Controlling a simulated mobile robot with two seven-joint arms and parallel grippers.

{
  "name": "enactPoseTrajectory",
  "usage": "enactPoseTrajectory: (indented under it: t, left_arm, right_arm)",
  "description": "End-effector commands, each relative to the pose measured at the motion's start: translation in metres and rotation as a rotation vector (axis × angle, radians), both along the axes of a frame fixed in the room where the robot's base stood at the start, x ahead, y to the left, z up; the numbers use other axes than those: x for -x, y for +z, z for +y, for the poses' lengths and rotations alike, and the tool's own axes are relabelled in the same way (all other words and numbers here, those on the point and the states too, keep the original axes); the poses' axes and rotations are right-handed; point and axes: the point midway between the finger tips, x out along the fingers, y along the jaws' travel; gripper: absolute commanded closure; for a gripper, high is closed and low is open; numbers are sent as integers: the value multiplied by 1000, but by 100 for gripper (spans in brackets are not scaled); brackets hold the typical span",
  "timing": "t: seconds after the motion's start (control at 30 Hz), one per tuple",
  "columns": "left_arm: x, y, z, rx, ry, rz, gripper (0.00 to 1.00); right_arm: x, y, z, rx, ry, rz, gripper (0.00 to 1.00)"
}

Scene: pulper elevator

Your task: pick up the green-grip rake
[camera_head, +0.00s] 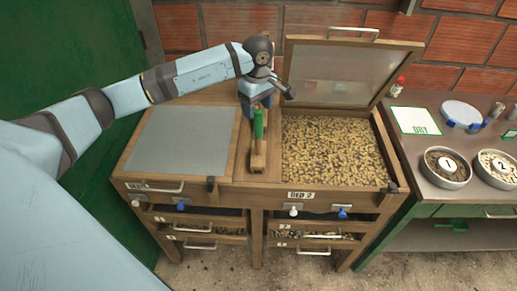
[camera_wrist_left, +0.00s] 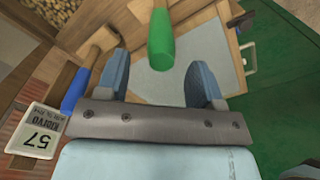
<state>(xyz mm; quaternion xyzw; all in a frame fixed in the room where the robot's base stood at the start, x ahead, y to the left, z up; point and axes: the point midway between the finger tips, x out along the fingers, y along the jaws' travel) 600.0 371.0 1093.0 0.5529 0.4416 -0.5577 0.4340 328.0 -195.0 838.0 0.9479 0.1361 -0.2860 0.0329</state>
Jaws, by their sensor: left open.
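The green-grip rake shows its green grip (camera_head: 259,123) standing up at the wooden divider between the two beds, with a wooden part below it. In the left wrist view the green grip (camera_wrist_left: 161,40) lies between my two finger tips in the picture, with visible space on both sides. My left gripper (camera_head: 258,101) points down, just above the grip in the head view. Its blue fingers are open and hold nothing. I cannot tell whether the grip's end is within finger depth. The rake's head is not clear. My right gripper is not in view.
A blue-handled tool (camera_wrist_left: 76,88) lies close beside one finger in the wrist view. A raised framed lid (camera_head: 335,72) stands behind the bean-filled bed (camera_head: 332,150). The left bed has a flat grey cover (camera_head: 182,137). A side table (camera_head: 430,180) with bowls is at right.

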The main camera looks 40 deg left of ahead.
Motion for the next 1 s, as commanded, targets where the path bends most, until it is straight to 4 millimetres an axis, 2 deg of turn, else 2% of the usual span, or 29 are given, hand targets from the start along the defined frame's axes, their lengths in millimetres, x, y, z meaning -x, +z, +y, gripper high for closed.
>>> enactPoseTrajectory:
  t: [0.33,0.63,0.67,0.8,0.9,1.0]
  left_arm:
    - [3,-44,-6,1,0,3,39]
    - [2,-52,-5,1,0,-1,39]
    - [2,-52,-5,1,0,-1,41]
    - [2,-52,-5,1,0,-1,73]
    - [2,-51,-5,1,0,0,92]
    - [2,-51,-5,1,0,-1,92]
  right_arm:
    - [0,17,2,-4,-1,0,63]
    - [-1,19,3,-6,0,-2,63]
    - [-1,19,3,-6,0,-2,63]
    - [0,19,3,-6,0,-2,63]
    - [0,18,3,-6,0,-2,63]
    - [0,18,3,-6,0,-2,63]
